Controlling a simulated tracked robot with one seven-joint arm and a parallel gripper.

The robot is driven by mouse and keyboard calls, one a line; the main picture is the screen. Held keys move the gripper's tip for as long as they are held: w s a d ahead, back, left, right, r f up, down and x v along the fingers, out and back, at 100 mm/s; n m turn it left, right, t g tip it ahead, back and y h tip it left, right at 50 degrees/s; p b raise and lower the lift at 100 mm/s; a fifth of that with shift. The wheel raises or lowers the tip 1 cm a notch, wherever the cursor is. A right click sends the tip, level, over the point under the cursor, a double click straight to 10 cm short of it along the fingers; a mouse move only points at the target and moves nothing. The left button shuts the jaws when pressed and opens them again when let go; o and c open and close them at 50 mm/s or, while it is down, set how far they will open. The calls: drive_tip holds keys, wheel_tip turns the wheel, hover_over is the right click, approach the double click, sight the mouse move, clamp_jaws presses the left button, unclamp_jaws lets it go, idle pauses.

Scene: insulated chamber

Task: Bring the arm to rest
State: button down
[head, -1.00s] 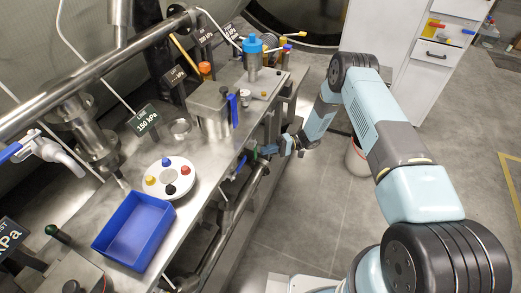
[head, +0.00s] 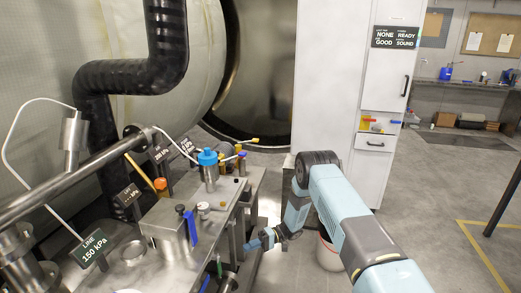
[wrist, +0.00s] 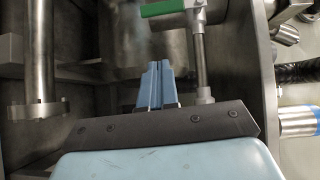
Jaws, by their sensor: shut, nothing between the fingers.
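My gripper (head: 262,239) hangs low beside the front edge of the steel bench (head: 172,268), at the end of my pale blue arm. In the wrist view its two blue fingers (wrist: 155,86) lie together, shut and empty. A green-handled valve or rod (wrist: 172,8) and a vertical metal post (wrist: 200,55) stand just beyond and to the right of the fingertips. I cannot tell whether anything touches them.
The bench carries a blue-capped vessel (head: 208,170), a blue lever (head: 191,228) and a "LINE 150 kPa" sign (head: 90,249). A white cabinet (head: 335,90) stands behind my arm, with a pale bucket (head: 328,255) below. Open floor lies to the right.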

drive_tip(key=w+d+r+t+h, duration=0.1)
drive_tip(key=w+r+t, duration=0.6)
drive_tip(key=r, duration=0.4)
drive_tip(key=w+d+r+t+h, duration=0.1)
drive_tip(key=w+r+t, duration=0.4)
drive_tip(key=w+r, duration=0.55)
drive_tip(key=s+d+r+m+t+h, duration=0.15)
drive_tip(key=d+r+t+h, duration=0.4)
drive_tip(key=r, duration=0.75)
drive_tip(key=d+r+m+t+h, duration=0.25)
drive_tip(key=d+r, duration=0.55)
drive_tip(key=r, duration=0.4)
drive_tip(key=s+d+r+m+h, duration=0.1)
drive_tip(key=s+d+r+h, duration=0.1)
drive_tip(key=s+d+r, duration=0.35)
drive_tip(key=s+d+r+m+h, duration=0.1)
drive_tip(key=s+d+r+h, duration=0.15)
drive_tip(key=s, duration=0.55)
drive_tip(key=s+d+r+h, duration=0.2)
drive_tip(key=s+d+r, duration=0.25)
drive_tip(key=s, duration=0.25)
drive_tip(key=s+f+g, duration=0.2)
drive_tip(key=s+g, duration=0.1)
drive_tip(key=s, duration=1.2)
drive_tip(key=s+f+g+y, duration=0.1)
drive_tip(key=s+f+g, duration=0.1)
drive_tip(key=s, duration=1.3)
drive_tip(key=shift+d+f+g, duration=0.35)
drive_tip(key=shift+g, duration=0.05)
